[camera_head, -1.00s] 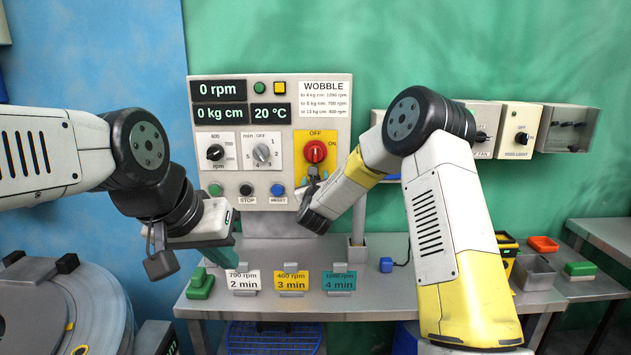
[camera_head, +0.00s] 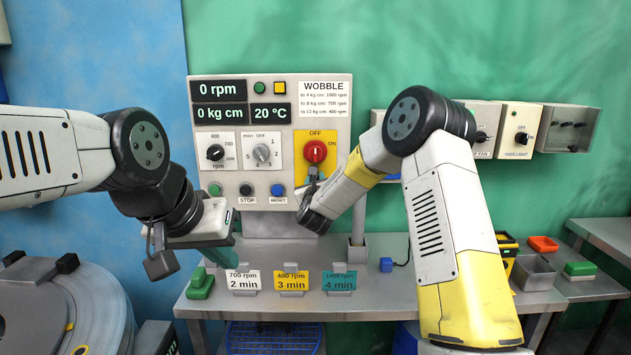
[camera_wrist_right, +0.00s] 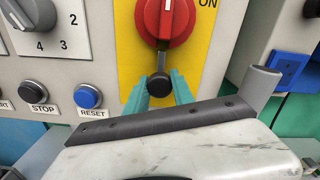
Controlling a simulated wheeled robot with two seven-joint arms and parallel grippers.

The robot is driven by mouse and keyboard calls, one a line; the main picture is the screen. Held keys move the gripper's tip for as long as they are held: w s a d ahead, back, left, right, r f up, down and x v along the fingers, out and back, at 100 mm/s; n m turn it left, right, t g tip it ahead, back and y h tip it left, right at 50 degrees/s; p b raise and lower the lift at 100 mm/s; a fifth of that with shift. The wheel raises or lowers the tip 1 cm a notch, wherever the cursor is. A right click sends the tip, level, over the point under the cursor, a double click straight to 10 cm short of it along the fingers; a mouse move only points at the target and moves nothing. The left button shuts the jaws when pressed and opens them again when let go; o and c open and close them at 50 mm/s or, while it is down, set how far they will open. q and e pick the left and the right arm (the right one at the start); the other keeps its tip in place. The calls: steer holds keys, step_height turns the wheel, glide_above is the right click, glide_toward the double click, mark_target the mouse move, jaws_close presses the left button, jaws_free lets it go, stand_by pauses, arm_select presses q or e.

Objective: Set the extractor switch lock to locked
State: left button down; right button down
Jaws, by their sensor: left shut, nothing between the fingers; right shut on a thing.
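The extractor switch is a red rotary knob (camera_head: 315,152) on a yellow plate, with OFF above and ON to the right. Its pointer stands upright, toward OFF. It also shows in the right wrist view (camera_wrist_right: 166,20). Below it, a dark round-ended lock knob (camera_wrist_right: 158,84) hangs on a short grey stem. My right gripper (camera_wrist_right: 159,92) is shut on this lock knob, with a teal finger on each side. In the head view my right wrist partly hides the lock. My left gripper (camera_head: 226,257) is shut and empty, low in front of the panel's left side.
STOP (camera_wrist_right: 39,89) and RESET (camera_wrist_right: 88,96) buttons lie left of my right gripper. Speed and minute dials sit above them. Three coloured cards, one being a yellow card (camera_head: 292,281), stand on the bench below. A blue block (camera_wrist_right: 288,68) is close on the right.

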stand_by(0.7)
steer(key=shift+r, duration=1.2)
steer(key=c, duration=1.1)
jaws_free()
steer(key=shift+s, duration=0.1)
steer(key=s, duration=0.7)
steer(key=shift+s, duration=0.3)
